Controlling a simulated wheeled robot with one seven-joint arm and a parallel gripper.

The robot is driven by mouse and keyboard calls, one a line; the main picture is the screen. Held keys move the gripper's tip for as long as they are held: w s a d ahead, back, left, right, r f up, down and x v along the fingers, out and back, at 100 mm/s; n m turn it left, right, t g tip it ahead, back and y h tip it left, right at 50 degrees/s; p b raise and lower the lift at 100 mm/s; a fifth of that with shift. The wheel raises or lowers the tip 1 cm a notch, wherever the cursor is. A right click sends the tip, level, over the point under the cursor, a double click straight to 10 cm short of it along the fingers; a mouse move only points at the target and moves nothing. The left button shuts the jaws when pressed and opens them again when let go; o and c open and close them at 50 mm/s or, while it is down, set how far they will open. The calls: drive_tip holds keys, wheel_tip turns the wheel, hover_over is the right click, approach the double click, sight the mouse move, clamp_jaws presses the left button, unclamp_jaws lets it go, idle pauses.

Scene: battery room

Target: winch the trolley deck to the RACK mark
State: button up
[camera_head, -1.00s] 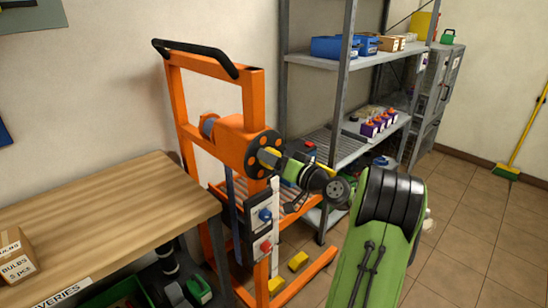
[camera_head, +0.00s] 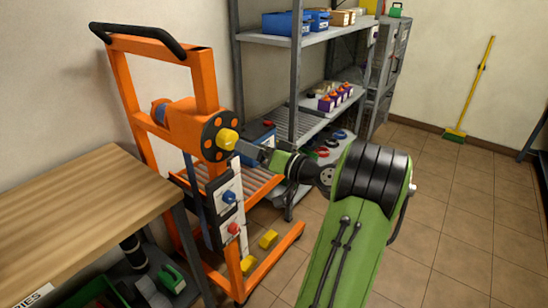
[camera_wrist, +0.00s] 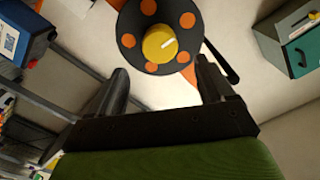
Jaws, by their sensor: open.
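The orange trolley (camera_head: 205,72) stands with its winch facing my arm. The winch has a black disc (camera_head: 207,141) with orange spots and a yellow knob (camera_head: 228,139) at its centre. My gripper (camera_head: 243,148) is just right of the knob, open. In the wrist view, the knob (camera_wrist: 160,44) lies ahead, roughly between the open fingertips (camera_wrist: 161,73), with nothing gripped. The slatted orange deck (camera_head: 262,187) is low, behind the mast. A white plate (camera_head: 243,243) with a blue and a red knob is on the mast. I cannot read a RACK mark.
A wooden bench (camera_head: 85,203) is close on the left. Grey shelving (camera_head: 292,105) stands behind the trolley, with blue bins (camera_head: 283,24) on top. Yellow blocks (camera_head: 268,238) are by the trolley base. The tiled floor (camera_head: 445,220) to the right is clear.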

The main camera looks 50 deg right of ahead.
drive_tip(key=s, duration=0.7)
drive_tip(key=shift+s, duration=0.2)
drive_tip(key=shift+d, duration=0.1)
idle(0.8)
drive_tip(key=w+a+f+n+g+y, duration=0.1)
drive_tip(key=w+a+f+n+g, duration=0.15)
drive_tip(key=a, duration=0.55)
drive_tip(key=w+a+f+n+g+y, duration=0.15)
drive_tip(key=a+g, duration=0.25)
drive_tip(key=a, duration=0.4)
drive_tip(key=w+a+f+n+g+y, duration=0.15)
drive_tip(key=a+g, duration=0.25)
drive_tip(key=a, duration=0.4)
drive_tip(key=s+a+g+h, duration=0.2)
drive_tip(key=s+a+h, duration=0.4)
drive_tip(key=s, duration=0.9)
wheel_tip(320, 180, up, 14)
drive_tip(key=a+y+p, duration=0.1)
drive_tip(key=p, duration=1.2)
drive_tip(key=shift+s+n, duration=0.3)
drive_tip(key=shift+n, duration=0.05)
